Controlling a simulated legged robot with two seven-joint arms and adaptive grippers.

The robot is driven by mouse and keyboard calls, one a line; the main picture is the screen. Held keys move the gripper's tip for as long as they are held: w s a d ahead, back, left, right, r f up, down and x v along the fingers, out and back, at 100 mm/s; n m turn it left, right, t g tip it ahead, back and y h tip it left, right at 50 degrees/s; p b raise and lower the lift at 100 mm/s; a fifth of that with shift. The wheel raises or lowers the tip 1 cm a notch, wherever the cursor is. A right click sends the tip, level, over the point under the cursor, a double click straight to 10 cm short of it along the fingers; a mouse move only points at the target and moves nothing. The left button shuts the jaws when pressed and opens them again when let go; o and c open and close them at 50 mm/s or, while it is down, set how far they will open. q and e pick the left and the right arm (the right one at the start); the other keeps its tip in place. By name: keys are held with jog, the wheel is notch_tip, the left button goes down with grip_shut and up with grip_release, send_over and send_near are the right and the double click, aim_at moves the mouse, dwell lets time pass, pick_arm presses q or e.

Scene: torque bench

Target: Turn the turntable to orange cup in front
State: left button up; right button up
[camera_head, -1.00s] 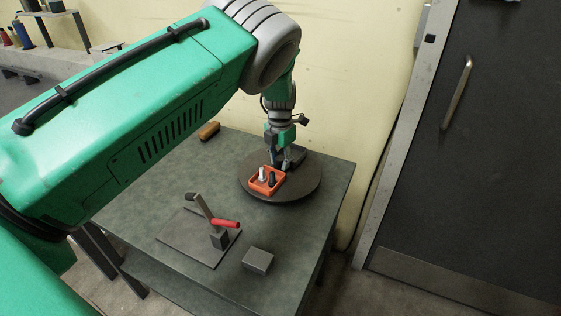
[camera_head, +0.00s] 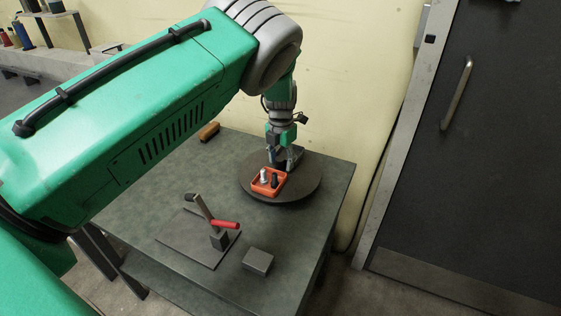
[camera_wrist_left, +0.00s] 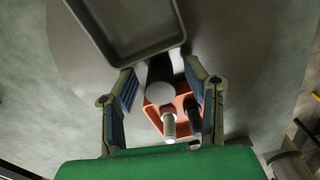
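The dark round turntable (camera_head: 308,190) lies on the bench. The orange cup (camera_head: 256,190), a shallow square container, sits on its front-left part and holds a pale piece and a dark piece. It also shows in the left wrist view (camera_wrist_left: 152,113). My left gripper (camera_head: 288,158) is low over the turntable, just behind the cup. In the left wrist view my gripper (camera_wrist_left: 163,85) has its fingers apart on either side of a dark post with a grey round top (camera_wrist_left: 160,93); a gap shows on the left. A dark tray (camera_wrist_left: 130,45) is also on the turntable. My right gripper is out of view.
A plate with a red-handled lever clamp (camera_head: 225,223) and a grey block (camera_head: 258,261) stand on the front of the bench. A brown brush-like block (camera_head: 209,131) lies at the back left.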

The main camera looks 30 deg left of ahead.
aim_at(281, 157)
pick_arm(q)
jog(key=shift+f, duration=0.1)
notch_tip(281, 157, up, 12)
dwell(0.6)
jog(key=shift+f, duration=0.1)
dwell(0.3)
